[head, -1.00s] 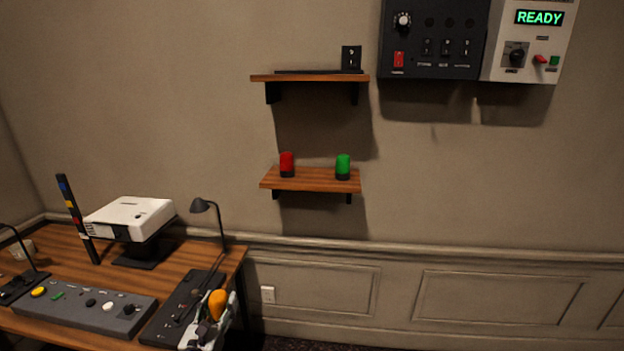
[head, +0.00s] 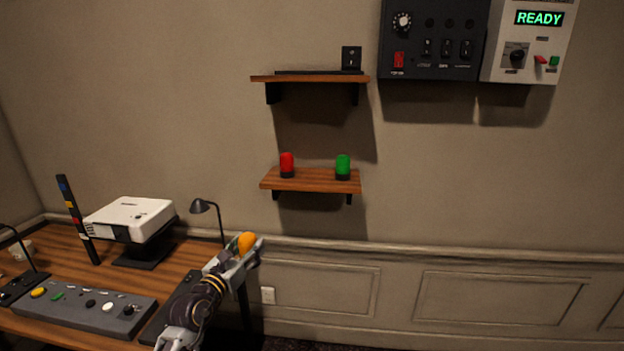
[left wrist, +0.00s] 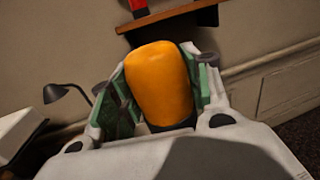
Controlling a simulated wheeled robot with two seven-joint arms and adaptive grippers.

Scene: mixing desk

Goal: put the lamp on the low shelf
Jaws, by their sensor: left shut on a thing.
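The orange lamp (head: 246,243) is between the fingers of my left gripper (head: 243,256), which is shut on it. It is held up by the right end of the desk, below and left of the low shelf. In the left wrist view the orange lamp (left wrist: 160,84) stands between the green finger pads, its dark base partly hidden by the gripper. The low shelf (head: 311,184) is a wooden board on the wall. A red lamp (head: 287,164) stands on its left and a green lamp (head: 343,166) on its right, with bare wood between them.
A higher shelf (head: 310,78) with a dark switch box (head: 351,58) is above the low one. A black desk lamp (head: 203,206) stands close behind my left gripper. A projector (head: 131,218) and a grey button console (head: 85,304) are on the desk.

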